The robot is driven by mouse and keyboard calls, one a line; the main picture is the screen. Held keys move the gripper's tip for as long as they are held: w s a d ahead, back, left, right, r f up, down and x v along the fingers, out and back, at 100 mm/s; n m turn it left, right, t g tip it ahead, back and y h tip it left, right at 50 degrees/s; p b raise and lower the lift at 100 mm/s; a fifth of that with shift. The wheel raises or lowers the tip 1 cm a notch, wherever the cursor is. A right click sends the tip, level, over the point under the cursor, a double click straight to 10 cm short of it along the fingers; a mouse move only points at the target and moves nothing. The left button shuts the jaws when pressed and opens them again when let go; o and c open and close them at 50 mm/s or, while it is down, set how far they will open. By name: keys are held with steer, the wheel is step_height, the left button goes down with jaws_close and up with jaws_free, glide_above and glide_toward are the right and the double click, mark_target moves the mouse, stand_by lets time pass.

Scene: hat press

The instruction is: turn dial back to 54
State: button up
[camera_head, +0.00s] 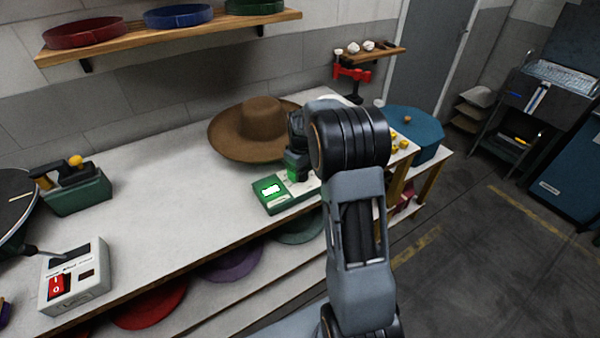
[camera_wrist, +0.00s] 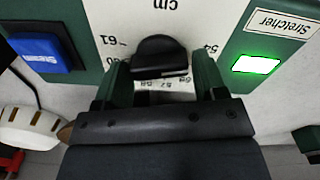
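The dial is a black knob (camera_wrist: 160,52) on a pale plate marked "cm", with numbers such as 61, 60, 58, 57 and 54 around it. The fingers cover part of the scale, and I cannot tell which number the dial points to. A green-lit window (camera_wrist: 255,64) and a "Stretcher" label (camera_wrist: 275,22) are right of the dial. In the head view, my gripper (camera_head: 297,178) points down at the green stretcher box (camera_head: 284,205); my arm hides the dial.
A brown hat (camera_head: 258,125) lies on the white bench behind the box. A blue button (camera_wrist: 40,52) is left of the dial. A white switch box (camera_head: 76,275) and a green iron-like tool (camera_head: 78,192) stand at the left. The bench between is clear.

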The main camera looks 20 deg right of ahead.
mark_target(302, 171)
steer(key=o, duration=0.3)
steer(key=shift+s+d+f, duration=0.1)
steer(key=shift+s+f, duration=0.05)
step_height(302, 171, up, 14)
stand_by(0.5)
steer(key=shift+f, duration=0.1)
stand_by(0.3)
steer(key=s+a+f+m+t, duration=0.1)
steer(key=s+a+m, duration=0.1)
steer(key=s+a, duration=0.4)
steer(key=s+a+f+m+t, duration=0.1)
steer(key=s+a, duration=0.4)
steer(key=s, duration=1.1)
steer(key=shift+a+f+m+t, duration=0.4)
steer(key=shift+m+t, duration=0.3)
steer(key=shift+t, duration=0.1)
